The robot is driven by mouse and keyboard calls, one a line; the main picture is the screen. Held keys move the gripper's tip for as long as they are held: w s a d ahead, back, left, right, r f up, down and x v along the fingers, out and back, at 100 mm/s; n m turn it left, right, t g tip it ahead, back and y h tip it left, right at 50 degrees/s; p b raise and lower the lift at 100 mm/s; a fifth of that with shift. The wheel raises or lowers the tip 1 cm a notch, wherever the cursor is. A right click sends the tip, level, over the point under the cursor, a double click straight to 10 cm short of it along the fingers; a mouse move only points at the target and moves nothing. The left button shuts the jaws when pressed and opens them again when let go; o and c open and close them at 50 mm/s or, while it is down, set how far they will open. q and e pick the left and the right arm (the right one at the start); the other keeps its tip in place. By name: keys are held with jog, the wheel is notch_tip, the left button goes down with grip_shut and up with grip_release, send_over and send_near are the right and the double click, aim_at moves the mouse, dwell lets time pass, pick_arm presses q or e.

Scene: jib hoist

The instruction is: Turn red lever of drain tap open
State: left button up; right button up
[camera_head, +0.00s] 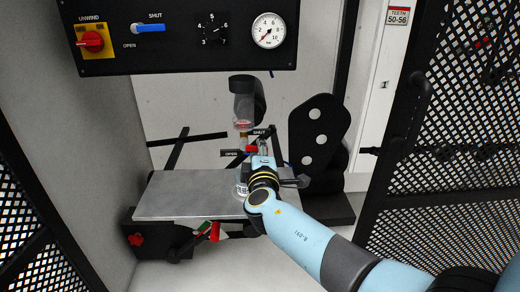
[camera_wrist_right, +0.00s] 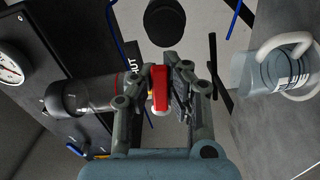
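The red lever (camera_head: 251,149) of the drain tap is below a clear bowl (camera_head: 242,105) with some red at its bottom. An OPEN label (camera_head: 231,153) lies to its left and a SHUT label (camera_head: 260,132) above it. My right gripper (camera_head: 262,158) is at the lever and partly hides it. In the right wrist view the red lever (camera_wrist_right: 159,88) stands between the two fingers of my right gripper (camera_wrist_right: 162,75), which look closed on its sides. The lever's exact direction against the labels is hard to tell. My left gripper is not in view.
A clear jug (camera_head: 242,189) stands below on a grey metal shelf (camera_head: 180,195); its handle shows in the right wrist view (camera_wrist_right: 306,55). A black panel (camera_head: 180,40) with switches and a gauge is above. A black plate with holes (camera_head: 319,130) is close on the right.

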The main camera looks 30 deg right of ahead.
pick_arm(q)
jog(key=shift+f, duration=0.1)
pick_arm(e)
grip_shut()
jog(key=shift+f+m+b, duration=0.3)
jog(key=shift+b, duration=0.25)
pick_arm(q)
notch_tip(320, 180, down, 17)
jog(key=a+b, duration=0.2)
jog(key=b, duration=1.6)
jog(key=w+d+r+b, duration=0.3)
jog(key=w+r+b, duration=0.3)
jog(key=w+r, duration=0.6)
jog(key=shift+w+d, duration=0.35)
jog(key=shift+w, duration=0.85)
pick_arm(e)
jog(key=a+f+m, duration=0.1)
jog(key=m, duration=0.4)
jog(key=w+a+f+m, duration=0.1)
jog(key=m, duration=0.4)
jog(key=w+a+f+m, duration=0.1)
jog(key=m, duration=0.5)
jog(key=shift+a+f, duration=0.1)
jog(key=shift+a, duration=0.2)
